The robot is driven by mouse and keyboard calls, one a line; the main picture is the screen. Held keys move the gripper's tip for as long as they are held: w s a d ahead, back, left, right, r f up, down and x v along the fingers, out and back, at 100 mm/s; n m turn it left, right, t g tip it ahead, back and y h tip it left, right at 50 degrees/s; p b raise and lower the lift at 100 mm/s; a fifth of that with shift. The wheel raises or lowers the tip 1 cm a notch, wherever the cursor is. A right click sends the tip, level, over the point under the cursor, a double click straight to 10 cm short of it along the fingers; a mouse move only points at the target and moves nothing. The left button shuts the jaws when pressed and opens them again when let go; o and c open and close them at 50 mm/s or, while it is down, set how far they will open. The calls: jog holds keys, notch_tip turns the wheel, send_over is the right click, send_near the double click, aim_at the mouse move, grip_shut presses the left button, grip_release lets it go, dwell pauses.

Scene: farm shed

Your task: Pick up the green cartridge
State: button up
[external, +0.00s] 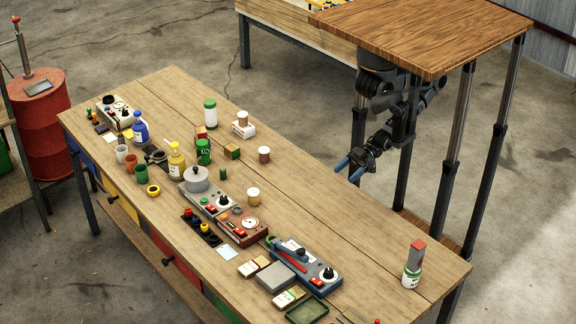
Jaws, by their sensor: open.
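Several green things stand on the long wooden table (330,215). A green cylinder (203,152) stands upright near the middle of the far half. A smaller, short green cylinder (223,174) stands just in front of it. I cannot tell for certain which is the green cartridge. My gripper (348,171) hangs at the far edge of the table, right of these items. Its two blue fingers are apart, with nothing between them, and they point toward the table.
A blue device (305,265) lies nearer the front right.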

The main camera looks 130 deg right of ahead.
jog(key=o, duration=0.3)
jog(key=shift+w, duration=0.1)
